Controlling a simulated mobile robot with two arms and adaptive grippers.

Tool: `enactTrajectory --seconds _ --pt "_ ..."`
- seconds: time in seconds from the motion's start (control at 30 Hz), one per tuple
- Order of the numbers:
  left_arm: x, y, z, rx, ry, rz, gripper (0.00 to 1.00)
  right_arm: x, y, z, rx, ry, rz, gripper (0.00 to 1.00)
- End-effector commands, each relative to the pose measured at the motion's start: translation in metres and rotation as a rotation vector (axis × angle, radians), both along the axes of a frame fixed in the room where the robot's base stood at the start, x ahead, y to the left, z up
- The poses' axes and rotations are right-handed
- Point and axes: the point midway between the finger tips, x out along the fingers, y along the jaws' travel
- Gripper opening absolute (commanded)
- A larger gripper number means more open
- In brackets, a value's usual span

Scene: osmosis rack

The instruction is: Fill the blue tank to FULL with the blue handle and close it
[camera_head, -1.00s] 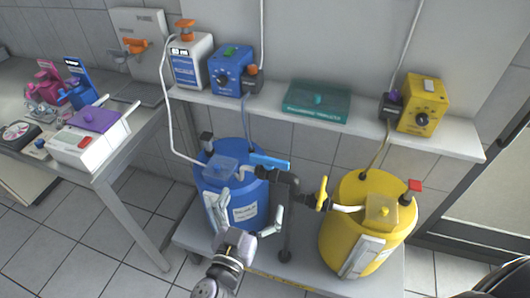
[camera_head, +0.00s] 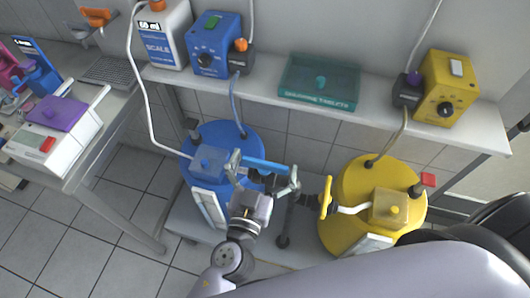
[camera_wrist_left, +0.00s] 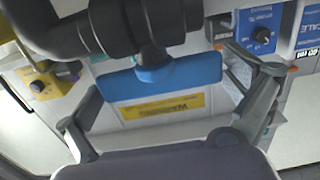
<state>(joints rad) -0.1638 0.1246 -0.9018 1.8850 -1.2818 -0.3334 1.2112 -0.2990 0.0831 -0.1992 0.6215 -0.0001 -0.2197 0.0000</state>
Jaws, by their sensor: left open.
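The blue tank (camera_head: 237,142) stands on a low platform below the shelf, with a pale level strip (camera_head: 209,206) on its front. The blue handle (camera_head: 262,166) lies crosswise on the dark pipe right of the tank. It also shows in the left wrist view (camera_wrist_left: 165,80), seen close up below the black pipe (camera_wrist_left: 135,25). My left gripper (camera_head: 266,172) is open and empty, its two fingers spread at either end of the handle. The fingers also show in the left wrist view (camera_wrist_left: 168,98), with no clear contact. My right gripper is out of view.
A yellow tank (camera_head: 350,180) with a yellow handle (camera_head: 326,197) stands to the right. The shelf (camera_head: 375,116) holds a scale bottle (camera_head: 165,38), a blue pump (camera_head: 212,45), a teal box (camera_head: 320,83) and a yellow pump (camera_head: 450,90). A table with devices is at left.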

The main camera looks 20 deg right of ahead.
Motion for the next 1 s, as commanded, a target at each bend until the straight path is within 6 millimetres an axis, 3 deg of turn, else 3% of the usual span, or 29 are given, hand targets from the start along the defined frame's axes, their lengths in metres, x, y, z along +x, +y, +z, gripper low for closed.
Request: enactTrajectory --seconds 0.2,0.7,1.0 --pt "0.0000 0.0001 -0.0001 0.000 0.000 0.000 0.99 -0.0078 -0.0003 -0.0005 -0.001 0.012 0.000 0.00" --pt "0.0002 0.0001 -0.0001 0.000 0.000 0.000 0.66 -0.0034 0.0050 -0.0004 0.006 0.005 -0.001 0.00" --pt "0.0006 0.0006 0.0015 0.000 0.000 -0.032 0.65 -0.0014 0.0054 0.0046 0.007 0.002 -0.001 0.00"
